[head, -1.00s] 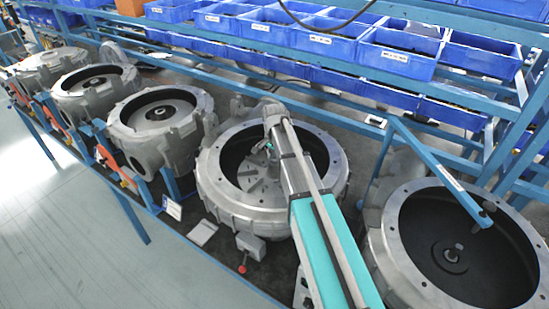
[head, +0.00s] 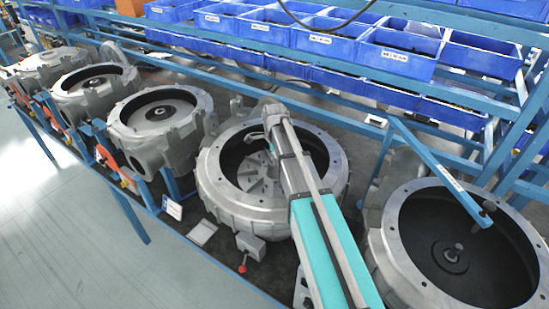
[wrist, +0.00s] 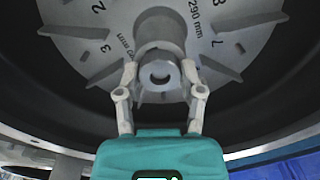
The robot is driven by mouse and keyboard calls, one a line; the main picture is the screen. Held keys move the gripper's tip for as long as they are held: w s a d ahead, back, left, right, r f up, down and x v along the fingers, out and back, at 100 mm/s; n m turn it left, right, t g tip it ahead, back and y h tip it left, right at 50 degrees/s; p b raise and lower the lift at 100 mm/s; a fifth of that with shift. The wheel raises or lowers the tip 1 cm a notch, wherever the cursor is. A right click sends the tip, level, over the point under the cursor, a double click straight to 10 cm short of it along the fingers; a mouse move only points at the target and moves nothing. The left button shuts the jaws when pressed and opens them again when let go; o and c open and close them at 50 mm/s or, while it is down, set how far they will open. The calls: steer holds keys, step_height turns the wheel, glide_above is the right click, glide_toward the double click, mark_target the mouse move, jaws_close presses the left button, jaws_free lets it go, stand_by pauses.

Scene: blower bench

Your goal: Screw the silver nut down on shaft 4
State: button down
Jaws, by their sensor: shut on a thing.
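In the wrist view, my gripper (wrist: 160,78) has its two fingers closed on the silver nut (wrist: 160,88), a grey ring at the hub of the impeller. A round shaft end (wrist: 160,73) shows in the ring's opening. The impeller (wrist: 95,35) is a grey disc with fins, numbers and "290 mm" on it. In the head view, my arm reaches into the fourth housing from the left (head: 215,190), over its impeller (head: 258,185). How far down the nut sits cannot be told.
Similar housings stand to the left (head: 135,145) and right (head: 395,245); the right one has a bare shaft (head: 453,253). Blue bins (head: 400,60) line the shelf behind. The housing's wall surrounds my gripper.

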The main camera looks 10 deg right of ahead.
steer(key=shift+m, duration=1.5)
steer(key=c, duration=0.5)
jaws_free()
steer(key=n, duration=1.2)
steer(key=shift+n, duration=0.4)
steer(key=n, duration=1.2)
